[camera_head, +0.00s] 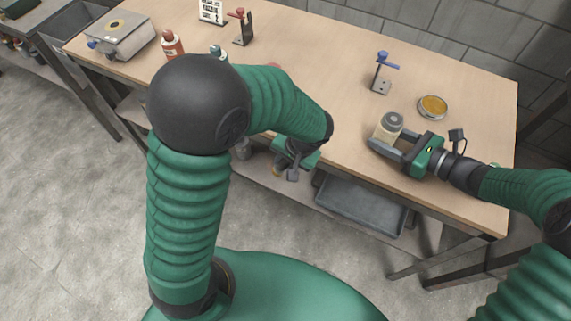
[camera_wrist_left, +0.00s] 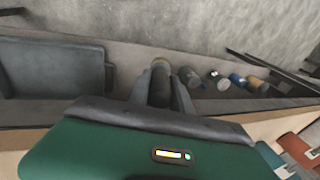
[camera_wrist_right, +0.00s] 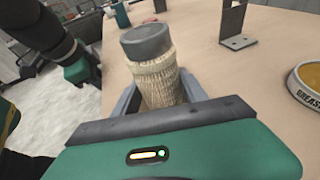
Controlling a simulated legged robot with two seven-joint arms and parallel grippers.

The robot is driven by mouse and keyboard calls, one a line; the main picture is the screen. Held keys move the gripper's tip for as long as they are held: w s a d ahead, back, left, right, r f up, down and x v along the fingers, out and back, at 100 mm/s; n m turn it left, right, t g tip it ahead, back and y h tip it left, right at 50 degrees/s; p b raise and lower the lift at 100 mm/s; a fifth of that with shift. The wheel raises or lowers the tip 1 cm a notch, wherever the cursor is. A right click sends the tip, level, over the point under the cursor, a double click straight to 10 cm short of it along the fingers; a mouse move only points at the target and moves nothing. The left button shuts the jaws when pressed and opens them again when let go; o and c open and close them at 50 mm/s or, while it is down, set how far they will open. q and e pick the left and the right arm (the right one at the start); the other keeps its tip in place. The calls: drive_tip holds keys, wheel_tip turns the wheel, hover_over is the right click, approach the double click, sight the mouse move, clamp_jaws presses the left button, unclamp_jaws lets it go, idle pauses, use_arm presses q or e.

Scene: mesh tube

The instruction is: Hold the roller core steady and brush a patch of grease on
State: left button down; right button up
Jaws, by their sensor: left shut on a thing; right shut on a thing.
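The roller core (camera_head: 387,131) is a cream, coarse-wrapped cylinder with a dark grey cap, near the table's front right. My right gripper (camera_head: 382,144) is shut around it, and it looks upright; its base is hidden. It also shows in the right wrist view (camera_wrist_right: 158,82). My left gripper (camera_head: 279,166) hangs off the table's front edge, over the lower shelf. An open round tin of amber grease (camera_head: 433,106) lies beyond my right gripper.
A blue-topped metal stand (camera_head: 382,75) and a red-topped one (camera_head: 241,28) stand on the wooden table (camera_head: 325,70). A grey tray (camera_head: 362,204) and several cans sit on the lower shelf. A scale-like box (camera_head: 122,38) and bottles are at left. The table's middle is clear.

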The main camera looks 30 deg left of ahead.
use_arm(q)
drive_tip(key=s+r+m+h, duration=0.2)
drive_tip(key=s+r, duration=0.1)
drive_tip(key=r, duration=0.4)
drive_tip(key=s+r+m+h, duration=0.1)
drive_tip(key=s+r+h, duration=0.15)
drive_tip(key=r, duration=0.55)
drive_tip(key=w+d+r+n+t+h, duration=0.1)
drive_tip(key=w+d+r+n+h, duration=0.1)
drive_tip(key=w+d+r+n, duration=0.6)
drive_tip(key=w+d+r+n+t+h, duration=0.1)
drive_tip(key=w+d+r+n+h, duration=0.2)
drive_tip(key=w+d+r, duration=0.9)
drive_tip(key=shift+t, duration=0.3)
drive_tip(key=shift+s+a+f, duration=0.2)
drive_tip(key=shift+a+f, duration=0.45)
drive_tip(key=shift+a, duration=0.2)
drive_tip(key=shift+s+a+f, duration=0.2)
drive_tip(key=shift+a+f, duration=0.45)
drive_tip(key=shift+a, duration=0.15)
drive_tip(key=shift+r, duration=0.1)
